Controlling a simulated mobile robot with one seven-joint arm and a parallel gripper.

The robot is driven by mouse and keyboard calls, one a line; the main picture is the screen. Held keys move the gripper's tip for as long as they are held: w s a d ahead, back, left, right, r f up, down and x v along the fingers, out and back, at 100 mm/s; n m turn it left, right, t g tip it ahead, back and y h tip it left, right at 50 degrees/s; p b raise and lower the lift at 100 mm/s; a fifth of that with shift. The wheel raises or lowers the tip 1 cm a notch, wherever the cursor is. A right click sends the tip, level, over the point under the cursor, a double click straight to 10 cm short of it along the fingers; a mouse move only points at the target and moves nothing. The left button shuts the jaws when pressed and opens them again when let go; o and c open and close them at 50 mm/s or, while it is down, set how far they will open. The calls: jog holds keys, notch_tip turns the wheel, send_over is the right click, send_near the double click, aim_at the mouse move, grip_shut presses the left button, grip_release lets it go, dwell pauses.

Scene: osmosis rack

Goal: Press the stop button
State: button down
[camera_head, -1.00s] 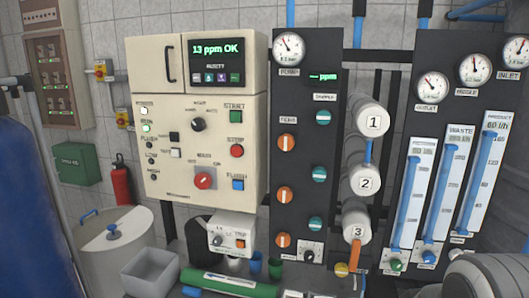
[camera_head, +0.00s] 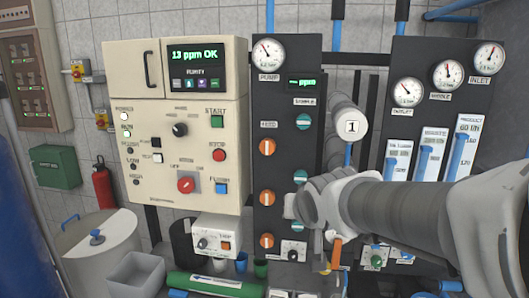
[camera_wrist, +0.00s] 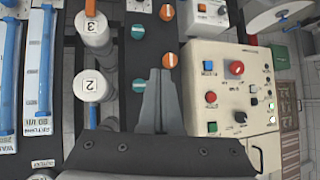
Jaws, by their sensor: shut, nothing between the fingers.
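The red stop button (camera_head: 219,155) is on the right part of the cream control cabinet (camera_head: 150,190), below the green start button (camera_head: 217,122) and above the blue flush button (camera_head: 221,188). In the wrist view the stop button (camera_wrist: 211,97) lies to the right of my gripper (camera_wrist: 160,72), between the blue and green buttons. My gripper (camera_head: 290,206) is shut and empty. In the head view it is in front of the dark valve panel, right of and lower than the stop button, and apart from it.
A red rotary switch (camera_head: 186,185) and a black knob (camera_head: 180,130) share the cabinet face. Orange and teal valve knobs (camera_head: 267,147) are on the dark panel (camera_head: 284,172). White numbered cylinders (camera_wrist: 92,86) stand beside it. A small white box (camera_head: 216,236) is below the cabinet.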

jog(key=w+a+r+t+y+p, duration=0.1)
jog(key=w+a+y, duration=0.3)
jog(key=a, duration=0.7)
jog(key=w+a+r+t+y+p, duration=0.1)
jog(key=w+a+y, duration=0.3)
jog(key=w+a, duration=0.4)
jog(key=a+p, duration=0.1)
jog(key=a, duration=0.2)
jog(key=shift+w+t, duration=0.3)
jog(key=shift+w, duration=0.1)
jog(key=shift+d+r, duration=0.1)
jog(key=p, duration=0.5)
send_near(217, 159)
jog(key=shift+w+a, duration=0.6)
jog(key=shift+a, duration=0.25)
jog(key=shift+w+a, duration=0.6)
jog(key=shift+a, duration=0.25)
jog(key=shift+w+a, duration=0.6)
jog(key=shift+a, duration=0.25)
jog(key=shift+w, duration=0.1)
jog(key=shift+w, duration=0.3)
